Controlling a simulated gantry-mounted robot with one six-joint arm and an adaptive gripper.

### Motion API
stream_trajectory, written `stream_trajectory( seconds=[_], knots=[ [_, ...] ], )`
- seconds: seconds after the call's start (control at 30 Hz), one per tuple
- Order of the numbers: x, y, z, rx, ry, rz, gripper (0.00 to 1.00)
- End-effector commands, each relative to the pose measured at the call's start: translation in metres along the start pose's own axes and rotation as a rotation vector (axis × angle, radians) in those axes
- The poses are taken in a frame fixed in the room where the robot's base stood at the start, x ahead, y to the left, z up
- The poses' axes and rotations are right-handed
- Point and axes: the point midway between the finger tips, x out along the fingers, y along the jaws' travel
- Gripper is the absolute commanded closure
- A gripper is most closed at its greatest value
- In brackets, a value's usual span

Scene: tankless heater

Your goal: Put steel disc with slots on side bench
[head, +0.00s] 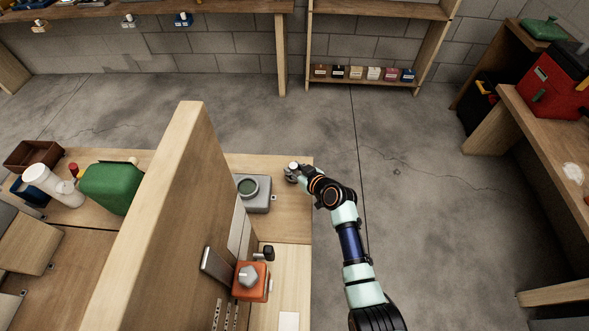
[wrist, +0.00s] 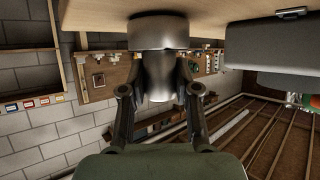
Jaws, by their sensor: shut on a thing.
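My gripper (wrist: 160,92) is shut on a grey round metal piece (wrist: 158,32). This piece has a wide disc-like part and a narrower stem between the fingers. No slots show on it, so I cannot tell for certain that it is the steel disc. In the head view my gripper (head: 293,174) is low over the right end of the wooden bench (head: 293,222), beside the grey box (head: 262,204). The wide part is close to the wood; I cannot tell whether it touches. No bench is marked as the side bench.
A tall wooden partition (head: 165,210) stands left of the grey box. An orange box with a grey knob (head: 250,282) is in front. A second wooden bench (head: 535,125) at the right carries a red box (head: 553,85). Open concrete floor lies between the benches.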

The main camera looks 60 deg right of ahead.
Motion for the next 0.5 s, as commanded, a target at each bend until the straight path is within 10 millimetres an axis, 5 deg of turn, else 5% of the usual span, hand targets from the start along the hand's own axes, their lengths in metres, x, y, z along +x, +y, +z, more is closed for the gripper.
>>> stream_trajectory(
  seconds=[0.27,0.3,0.43,0.5],
  knots=[
    [0.0022,0.0,0.0041,0.0,0.001,0.0,1.0],
    [0.0017,0.0001,0.0031,0.0,0.001,0.0,0.63],
    [0.0017,0.0,0.0031,0.0,0.0,0.0,0.41],
    [0.0017,0.0,0.0032,0.0,0.0,0.0,0.4]
  ],
)
